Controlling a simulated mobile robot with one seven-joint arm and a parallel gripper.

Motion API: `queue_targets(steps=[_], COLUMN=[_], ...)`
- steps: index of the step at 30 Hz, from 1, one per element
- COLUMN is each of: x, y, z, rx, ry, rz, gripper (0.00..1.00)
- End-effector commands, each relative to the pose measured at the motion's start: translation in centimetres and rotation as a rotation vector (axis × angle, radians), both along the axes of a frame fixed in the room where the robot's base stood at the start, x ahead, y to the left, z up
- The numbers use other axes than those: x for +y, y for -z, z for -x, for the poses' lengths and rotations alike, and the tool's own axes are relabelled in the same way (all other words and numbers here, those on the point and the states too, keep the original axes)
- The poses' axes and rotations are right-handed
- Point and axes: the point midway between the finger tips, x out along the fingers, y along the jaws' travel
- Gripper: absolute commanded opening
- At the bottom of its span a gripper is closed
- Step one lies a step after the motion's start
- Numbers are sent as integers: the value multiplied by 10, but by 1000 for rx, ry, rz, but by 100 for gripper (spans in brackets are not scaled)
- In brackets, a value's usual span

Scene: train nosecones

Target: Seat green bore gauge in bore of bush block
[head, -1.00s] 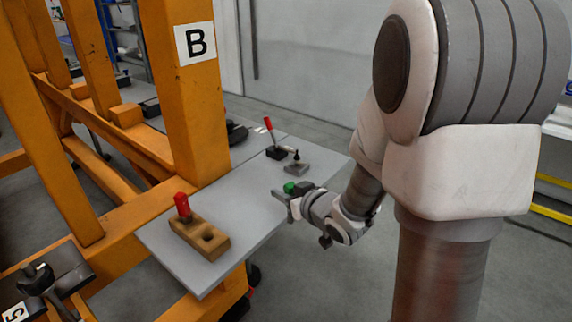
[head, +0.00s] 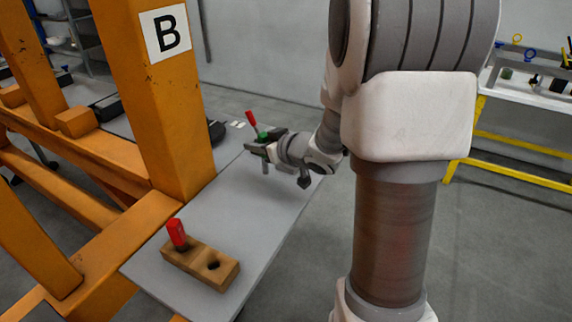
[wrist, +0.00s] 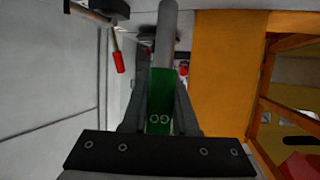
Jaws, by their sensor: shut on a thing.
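The green gauge (head: 263,135) is between the jaws of my gripper (head: 258,148), near the far end of the grey table. The wrist view shows its green grip (wrist: 160,98) with "GO" lettering, clamped between the two dark fingers, and its grey pin (wrist: 167,35) pointing away from the palm. In the head view the pin (head: 265,167) hangs below the gripper. I cannot make out the bush block or its bore; the gripper covers that area in the head view. I cannot tell whether the pin touches anything.
A wooden holder (head: 225,268) with a red gauge (head: 177,234) and an open hole sits on the near table (head: 225,205). A red clamp handle (head: 251,121) stands just behind my gripper; it also shows in the wrist view (wrist: 118,62). An orange post (head: 165,110) rises at left.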

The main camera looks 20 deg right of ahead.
Motion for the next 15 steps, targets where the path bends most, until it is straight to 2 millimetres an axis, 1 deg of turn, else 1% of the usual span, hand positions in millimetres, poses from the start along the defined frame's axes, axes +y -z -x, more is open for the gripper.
queue_targets(steps=[1, 2, 3, 5, 6, 9, 12, 15], x=[-27, -41, -60, -87, -104, -141, -167, -184], y=[-12, -16, -23, -31, -35, -43, -48, -51], z=[-7, -9, -11, -12, -11, -6, 0, 5], rx=[-5, -4, -3, -3, -2, 0, 0, 1], ry=[12, 12, 14, 16, 17, 23, 29, 35], rz=[4, 4, 4, 3, 2, 1, 0, 0], gripper=[0, 0, 0, 0, 0, 0, 0, 0])
